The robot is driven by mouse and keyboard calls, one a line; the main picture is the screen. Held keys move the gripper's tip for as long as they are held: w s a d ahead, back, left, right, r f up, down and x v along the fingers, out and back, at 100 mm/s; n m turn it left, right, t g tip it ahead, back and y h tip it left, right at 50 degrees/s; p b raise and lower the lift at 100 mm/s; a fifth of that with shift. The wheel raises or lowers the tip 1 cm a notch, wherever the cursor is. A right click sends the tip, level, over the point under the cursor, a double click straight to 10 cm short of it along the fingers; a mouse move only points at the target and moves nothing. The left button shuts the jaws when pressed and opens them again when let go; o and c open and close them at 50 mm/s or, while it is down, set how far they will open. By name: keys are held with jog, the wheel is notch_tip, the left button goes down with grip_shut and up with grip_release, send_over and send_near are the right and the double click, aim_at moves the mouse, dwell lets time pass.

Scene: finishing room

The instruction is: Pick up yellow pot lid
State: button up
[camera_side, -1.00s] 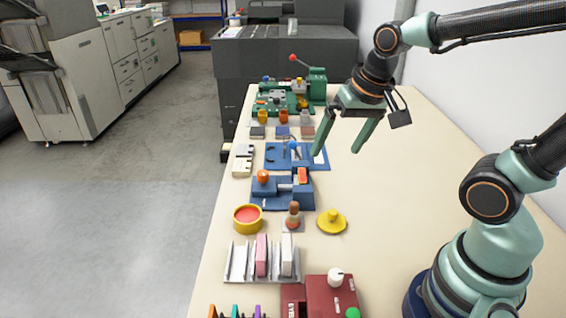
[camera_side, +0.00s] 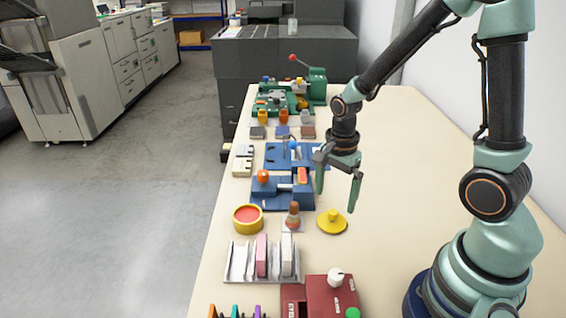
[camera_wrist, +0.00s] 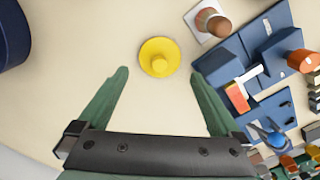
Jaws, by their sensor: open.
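The yellow pot lid (camera_side: 332,221) lies flat on the cream table, its round knob facing up. In the wrist view the lid (camera_wrist: 159,58) sits ahead of the fingertips, roughly between their lines. My gripper (camera_side: 336,203) is open and empty, pointing down above the table close to the lid. In the wrist view my gripper (camera_wrist: 158,74) shows both green fingers spread wide, wider than the lid. The yellow pot (camera_side: 248,218) with a red inside stands left of the lid, apart from it.
An orange-brown knobbed stamp (camera_side: 293,217) on a pale pad stands just left of the lid. A blue fixture (camera_side: 283,195) lies behind it. A slotted white rack (camera_side: 240,263) and a dark red box (camera_side: 320,296) are nearer the camera. The table right of the lid is clear.

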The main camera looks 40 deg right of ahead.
aim_at(333, 212)
jog(key=shift+d+f, duration=0.1)
jog(key=shift+f, duration=3.1)
jog(key=c, duration=1.1)
